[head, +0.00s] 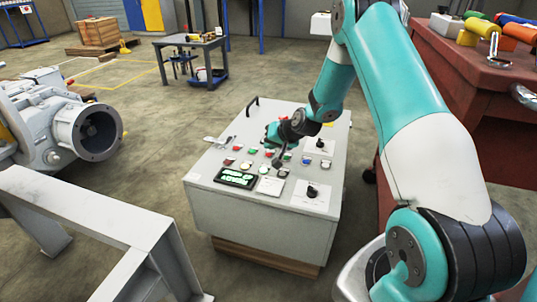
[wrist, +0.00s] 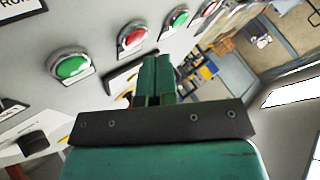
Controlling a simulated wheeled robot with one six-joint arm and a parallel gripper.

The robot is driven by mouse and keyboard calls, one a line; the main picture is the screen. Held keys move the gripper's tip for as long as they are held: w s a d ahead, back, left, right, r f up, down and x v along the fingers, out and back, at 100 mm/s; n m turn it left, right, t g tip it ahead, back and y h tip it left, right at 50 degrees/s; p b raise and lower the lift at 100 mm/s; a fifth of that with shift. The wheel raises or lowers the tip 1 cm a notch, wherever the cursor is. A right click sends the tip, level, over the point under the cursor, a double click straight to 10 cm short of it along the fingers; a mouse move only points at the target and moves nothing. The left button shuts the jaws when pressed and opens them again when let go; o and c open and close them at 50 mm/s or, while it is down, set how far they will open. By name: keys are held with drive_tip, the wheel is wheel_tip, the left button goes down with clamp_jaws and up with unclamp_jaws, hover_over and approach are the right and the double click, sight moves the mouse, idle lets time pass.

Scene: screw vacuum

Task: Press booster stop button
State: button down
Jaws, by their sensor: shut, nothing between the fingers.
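A grey control panel (head: 230,208) stands in the middle of the head view, with several red, green and white buttons on its sloped top. The labels are too small to read, so I cannot tell which is the booster stop button. My gripper (head: 272,134) is over the panel's upper middle, partly hidden by my wrist. In the wrist view, its teal fingers (wrist: 153,82) are shut and empty. A red button (wrist: 132,38) is just beyond the fingertips to the left, between a green button (wrist: 70,67) and another green button (wrist: 178,18). Contact with any button is not clear.
The panel also has a green-lit display (head: 236,178) and black rotary knobs (head: 312,191). A handle (head: 252,104) rises from its back edge. A grey pump (head: 60,125) is on the left, a white frame (head: 100,215) in front, a red workbench (head: 465,75) on the right.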

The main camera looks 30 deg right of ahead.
sight(270, 153)
idle(0.3)
drive_tip(key=shift+f, duration=0.4)
drive_tip(key=shift+f+b, duration=0.4)
drive_tip(key=shift+f, duration=0.05)
idle(0.8)
drive_tip(key=shift+r+p, duration=0.7)
drive_tip(key=shift+r, duration=0.15)
drive_tip(key=shift+r, duration=0.15)
wheel_tip(270, 153, up, 5)
drive_tip(key=p, duration=0.4)
